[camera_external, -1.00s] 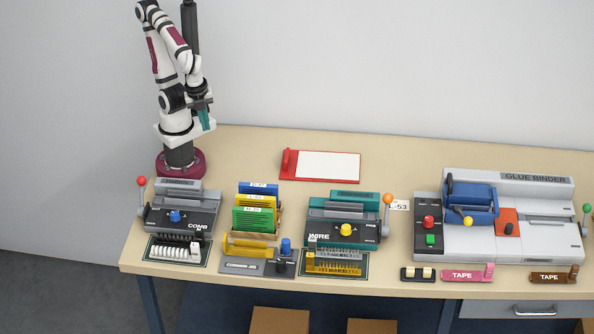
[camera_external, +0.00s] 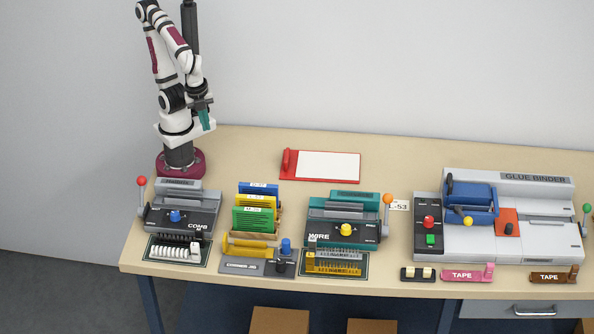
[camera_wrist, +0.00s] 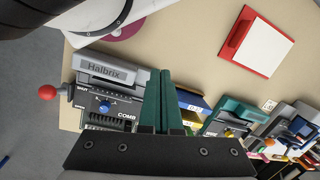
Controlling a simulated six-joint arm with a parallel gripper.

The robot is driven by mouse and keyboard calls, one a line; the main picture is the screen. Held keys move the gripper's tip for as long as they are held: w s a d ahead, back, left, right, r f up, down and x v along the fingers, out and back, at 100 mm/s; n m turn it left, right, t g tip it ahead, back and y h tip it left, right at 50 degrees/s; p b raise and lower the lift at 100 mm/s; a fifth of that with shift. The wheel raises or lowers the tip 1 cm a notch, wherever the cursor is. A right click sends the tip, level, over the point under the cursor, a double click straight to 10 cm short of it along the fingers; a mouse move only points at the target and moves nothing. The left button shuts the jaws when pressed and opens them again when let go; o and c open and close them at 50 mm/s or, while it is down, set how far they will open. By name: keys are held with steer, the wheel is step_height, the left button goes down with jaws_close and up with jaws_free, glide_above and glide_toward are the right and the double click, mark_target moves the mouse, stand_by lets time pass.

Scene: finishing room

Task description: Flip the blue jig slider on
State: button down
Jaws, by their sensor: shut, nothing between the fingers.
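The corner jig (camera_external: 245,265) is a grey plate at the front of the bench, with a yellow bar (camera_external: 250,249) across its back. A blue upright knob (camera_external: 286,246) stands at its right side, behind a small black knob (camera_external: 281,266). Which of its positions is on cannot be read at this size. My gripper (camera_external: 206,121) has green fingers and is high above the back left of the bench, well away from the jig. In the wrist view my gripper (camera_wrist: 161,78) is shut and empty, and its body hides the jig.
The comb machine (camera_external: 183,213) with a red-knobbed lever is left of the jig; the teal wire machine (camera_external: 343,220) is right. Upright coloured folders (camera_external: 255,213) stand directly behind the jig. A glue binder (camera_external: 500,225) fills the right side. Bench space is clear around the red-edged board (camera_external: 289,165).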

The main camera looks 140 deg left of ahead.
steer(key=w+n+t, duration=0.2)
steer(key=w+n, duration=0.3)
steer(key=w, duration=1.6)
steer(key=w+f+n+t, duration=0.1)
steer(key=w+f, duration=0.3)
steer(key=w, duration=0.5)
steer(key=w+d+f+n, duration=0.1)
steer(key=w+f+n, duration=0.2)
steer(key=w, duration=0.6)
steer(key=shift+w+f+t+h, duration=0.15)
steer(key=shift+f+t+h, duration=0.15)
steer(key=shift+f+t, duration=0.1)
glide_above(292, 259)
steer(key=f, duration=0.9)
steer(key=shift+s+a+f, duration=0.15)
steer(key=shift+s+a, duration=0.15)
steer(key=shift+s, duration=0.05)
